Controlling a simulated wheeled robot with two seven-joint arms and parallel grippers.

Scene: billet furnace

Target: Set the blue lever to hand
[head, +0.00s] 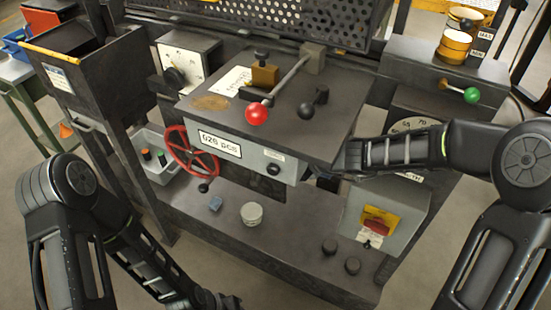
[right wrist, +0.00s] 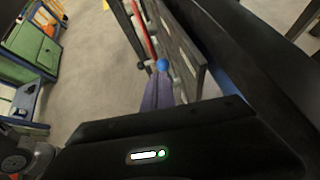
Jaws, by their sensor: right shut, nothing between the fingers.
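The blue lever shows in the right wrist view as a small blue ball knob (right wrist: 162,64) beside a slotted dark metal frame. I cannot make out its stem or its setting, and I do not see it in the head view. My right gripper (right wrist: 159,80) is shut and empty, its fingertips just below the knob in the picture; I cannot tell whether they touch it. In the head view my right arm reaches in from the right to the bench top's right edge, its fingertips hard to make out. My left gripper (head: 222,300) is low at the bottom edge, its jaws unclear.
The bench top carries a red-knobbed lever (head: 257,114) and a black-knobbed lever (head: 314,102). A red handwheel (head: 192,151) is on the front. A green-knobbed lever (head: 471,95) is at right. A switch box (head: 385,215) stands below my right arm. The lower shelf holds a white tin (head: 251,213).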

